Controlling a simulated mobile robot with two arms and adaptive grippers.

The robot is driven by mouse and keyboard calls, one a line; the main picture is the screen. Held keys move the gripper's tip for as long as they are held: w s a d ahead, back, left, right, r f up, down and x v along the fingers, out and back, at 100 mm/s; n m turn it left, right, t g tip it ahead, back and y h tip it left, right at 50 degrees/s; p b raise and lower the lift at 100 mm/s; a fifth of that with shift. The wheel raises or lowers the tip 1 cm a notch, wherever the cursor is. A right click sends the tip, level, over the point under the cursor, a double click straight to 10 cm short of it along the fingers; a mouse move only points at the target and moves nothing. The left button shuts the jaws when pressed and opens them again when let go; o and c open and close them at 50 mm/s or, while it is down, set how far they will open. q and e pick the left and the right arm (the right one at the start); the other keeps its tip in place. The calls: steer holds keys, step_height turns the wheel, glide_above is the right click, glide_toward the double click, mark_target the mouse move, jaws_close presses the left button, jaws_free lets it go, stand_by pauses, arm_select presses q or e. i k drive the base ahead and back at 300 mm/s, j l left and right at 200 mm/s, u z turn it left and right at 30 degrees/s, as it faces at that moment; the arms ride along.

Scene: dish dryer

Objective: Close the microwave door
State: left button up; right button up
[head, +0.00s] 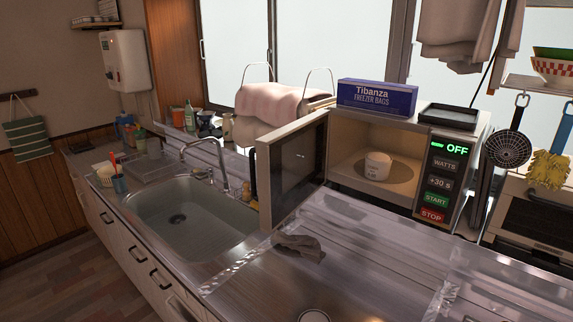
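The microwave (467,152) stands on the counter at the right of the middle in the head view. Its door (291,168) is open and swung out to the left, toward the sink. A small white container (378,166) sits inside on the round plate. The panel (447,183) shows OFF in green, with buttons below it. Neither of my grippers is clearly in view.
A blue freezer bag box (377,97) and a dark tray (449,116) lie on top of the microwave. A grey cloth (300,247) lies on the counter in front. The sink (190,222) is to the left of the door. A toaster oven (535,225) stands at the right.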

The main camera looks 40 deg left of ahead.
mark_target(292, 159)
steer(key=j+z, duration=0.1)
steer(key=j, duration=0.75)
steer(key=j+z, duration=0.1)
steer(key=j, duration=0.75)
steer(key=k+j, duration=0.1)
steer(key=j, duration=0.75)
steer(key=j+z, duration=0.15)
steer(key=j, duration=0.7)
steer(key=k, duration=0.05)
